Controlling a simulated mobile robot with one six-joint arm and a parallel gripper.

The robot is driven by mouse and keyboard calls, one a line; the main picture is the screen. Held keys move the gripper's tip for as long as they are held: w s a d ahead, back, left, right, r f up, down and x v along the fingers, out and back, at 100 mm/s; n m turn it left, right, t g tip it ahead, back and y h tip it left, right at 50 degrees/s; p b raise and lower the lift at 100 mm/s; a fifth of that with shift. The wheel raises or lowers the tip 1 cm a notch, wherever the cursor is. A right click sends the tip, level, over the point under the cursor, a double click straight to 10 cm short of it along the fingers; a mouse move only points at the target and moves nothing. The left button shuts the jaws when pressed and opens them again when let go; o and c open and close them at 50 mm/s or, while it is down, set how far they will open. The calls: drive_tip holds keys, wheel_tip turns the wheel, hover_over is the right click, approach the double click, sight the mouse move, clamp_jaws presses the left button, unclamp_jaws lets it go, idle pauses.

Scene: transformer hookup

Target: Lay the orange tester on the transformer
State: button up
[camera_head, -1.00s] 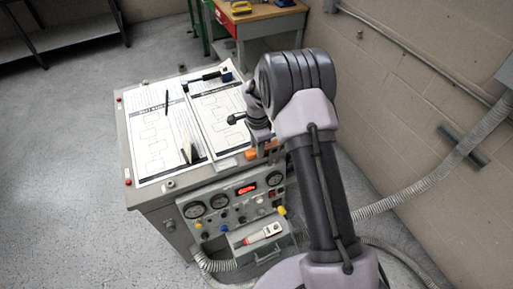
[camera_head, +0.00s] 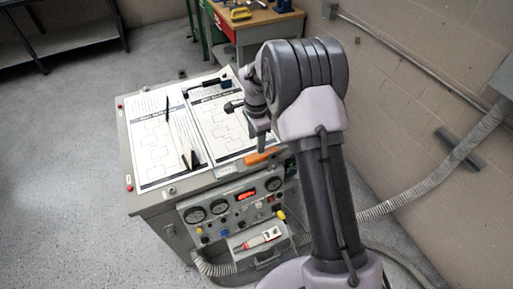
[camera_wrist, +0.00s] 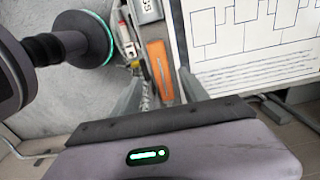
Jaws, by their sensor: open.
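The orange tester (camera_head: 262,156) lies at the front right edge of the grey cabinet's top. It also shows as a long orange body in the wrist view (camera_wrist: 160,72). My gripper (camera_head: 262,143) is over it, open. In the wrist view the fingers of my gripper (camera_wrist: 160,88) stand on either side of the tester's near end, with a gap on each side. I cannot tell how high they are above it. No separate transformer can be told apart; the grey cabinet (camera_head: 160,204) with dials and a red display is the only large unit here.
Paper sheets (camera_head: 150,150) with diagrams cover the cabinet top, with pens and a dark-handled tool (camera_head: 207,83) on them. A red and white device (camera_head: 262,239) lies on a front ledge. A ribbed hose (camera_head: 395,203) runs along the right wall. Floor at left is clear.

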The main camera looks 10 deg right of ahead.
drive_tip(key=s+a+r+n+t, duration=0.15)
drive_tip(key=s+r, duration=0.25)
drive_tip(key=r, duration=0.6)
drive_tip(key=s+r+n+t, duration=0.1)
drive_tip(key=s+r+n, duration=0.25)
drive_tip(key=r, duration=0.65)
drive_tip(key=s+a+r+n+t+y, duration=0.1)
drive_tip(key=s+r+n, duration=0.2)
drive_tip(key=s, duration=0.9)
drive_tip(key=s+a+r+n+t+y, duration=0.1)
drive_tip(key=s+r+n+t, duration=0.1)
drive_tip(key=s, duration=0.9)
drive_tip(key=shift+s+a+r+n, duration=0.2)
drive_tip(key=shift+s+r+n, duration=0.15)
drive_tip(key=shift+r+n, duration=0.25)
drive_tip(key=shift+f, duration=0.25)
